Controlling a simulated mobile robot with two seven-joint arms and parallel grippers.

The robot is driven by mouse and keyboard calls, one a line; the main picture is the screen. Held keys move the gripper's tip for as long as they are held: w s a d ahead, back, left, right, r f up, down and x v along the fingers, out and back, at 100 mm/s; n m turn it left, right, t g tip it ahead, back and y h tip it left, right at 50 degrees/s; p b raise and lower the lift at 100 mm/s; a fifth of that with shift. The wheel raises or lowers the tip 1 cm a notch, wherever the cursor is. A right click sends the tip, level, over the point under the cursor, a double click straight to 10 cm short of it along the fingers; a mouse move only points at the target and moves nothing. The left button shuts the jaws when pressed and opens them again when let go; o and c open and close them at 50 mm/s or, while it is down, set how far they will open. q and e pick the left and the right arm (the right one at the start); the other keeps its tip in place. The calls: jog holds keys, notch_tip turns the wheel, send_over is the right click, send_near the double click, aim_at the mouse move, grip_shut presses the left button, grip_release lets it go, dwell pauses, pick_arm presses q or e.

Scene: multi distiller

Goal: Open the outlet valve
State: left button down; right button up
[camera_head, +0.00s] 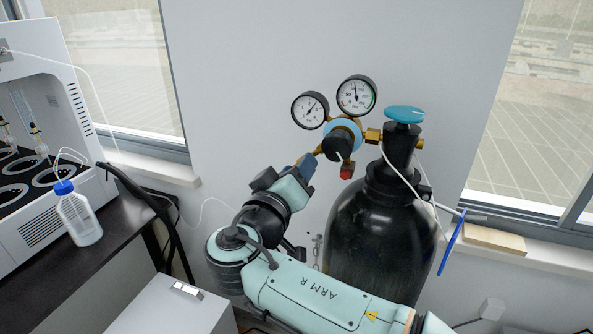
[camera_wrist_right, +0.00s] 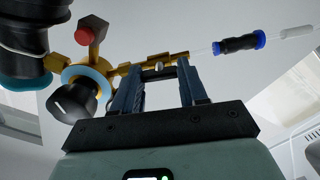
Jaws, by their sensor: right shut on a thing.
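The black gas cylinder (camera_head: 375,235) stands upright against the wall with a teal handwheel (camera_head: 404,114) on top. Its regulator (camera_head: 342,134) has two round gauges (camera_head: 340,100), a light blue ring, a black knob (camera_wrist_right: 75,98) and a red-ended fitting (camera_wrist_right: 86,35). The brass outlet valve (camera_wrist_right: 155,62) sticks out from the regulator. My right gripper (camera_head: 309,162) reaches it from the lower left. In the right wrist view its two blue-grey fingers (camera_wrist_right: 160,68) stand on either side of a small part of the valve and are shut on it. My left gripper is not in view.
A black and blue connector (camera_wrist_right: 240,43) with a clear tube lies beyond the valve. A white machine (camera_head: 45,120) and a blue-capped bottle (camera_head: 77,215) stand on the dark bench at left. A grey box (camera_head: 165,308) is at the lower left.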

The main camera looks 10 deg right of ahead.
jog(key=shift+n, duration=0.6)
jog(key=o, duration=1.1)
jog(key=shift+c, duration=0.2)
jog(key=shift+s, duration=0.1)
jog(key=b+v, duration=0.1)
jog(key=v, duration=1.2)
jog(key=shift+a, duration=0.15)
